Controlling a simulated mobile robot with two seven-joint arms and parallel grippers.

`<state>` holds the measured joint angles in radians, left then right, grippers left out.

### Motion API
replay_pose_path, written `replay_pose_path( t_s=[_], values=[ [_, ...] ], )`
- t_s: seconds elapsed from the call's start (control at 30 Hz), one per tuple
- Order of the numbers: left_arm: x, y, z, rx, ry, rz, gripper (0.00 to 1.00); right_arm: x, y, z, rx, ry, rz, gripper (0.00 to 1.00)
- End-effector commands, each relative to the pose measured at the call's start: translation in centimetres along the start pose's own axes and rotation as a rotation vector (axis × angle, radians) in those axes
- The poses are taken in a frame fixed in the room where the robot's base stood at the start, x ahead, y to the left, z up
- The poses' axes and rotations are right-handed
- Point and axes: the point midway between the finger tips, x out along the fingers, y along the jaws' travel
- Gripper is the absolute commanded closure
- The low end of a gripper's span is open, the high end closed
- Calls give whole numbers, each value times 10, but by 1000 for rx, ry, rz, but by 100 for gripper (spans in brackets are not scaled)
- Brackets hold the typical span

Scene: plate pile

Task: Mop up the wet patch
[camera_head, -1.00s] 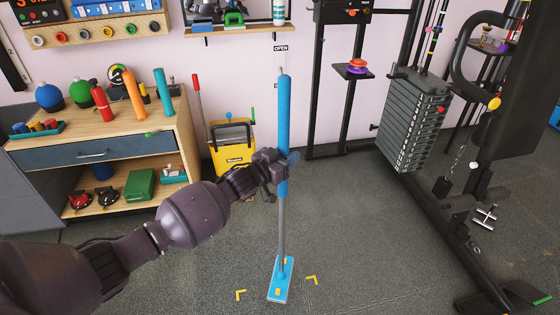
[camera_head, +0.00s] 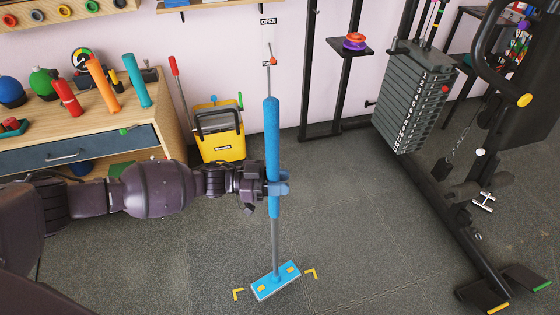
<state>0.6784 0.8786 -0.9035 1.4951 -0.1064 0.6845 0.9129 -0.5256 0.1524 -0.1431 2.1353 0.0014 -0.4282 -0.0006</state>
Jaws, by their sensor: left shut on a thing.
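My left gripper (camera_head: 276,183) is shut on the blue sleeve of an upright mop (camera_head: 272,135). The mop's grey pole runs down to a flat blue head (camera_head: 275,281) with yellow patches, which appears to be at the floor. The head lies between two yellow corner marks on the floor, one at its left (camera_head: 238,294) and one at its right (camera_head: 311,273). I cannot make out a wet patch on the dark floor; the head may hide it. My right gripper is not in view.
A yellow mop bucket (camera_head: 221,140) stands by the wall behind my left arm. A wooden cabinet (camera_head: 100,130) with bottles and rollers is at left. A weight machine (camera_head: 413,100) with a long black base beam stands at right. Grey floor around the head is clear.

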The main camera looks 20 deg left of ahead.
Motion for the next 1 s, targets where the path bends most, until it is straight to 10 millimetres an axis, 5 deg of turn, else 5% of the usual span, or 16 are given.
replay_pose_path(
  t_s=[0.57,1.0],
  values=[
    [1,9,-13,5,4,61,96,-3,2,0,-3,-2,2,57],
    [0,10,30,-4,2,62,96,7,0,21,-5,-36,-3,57]
  ],
)
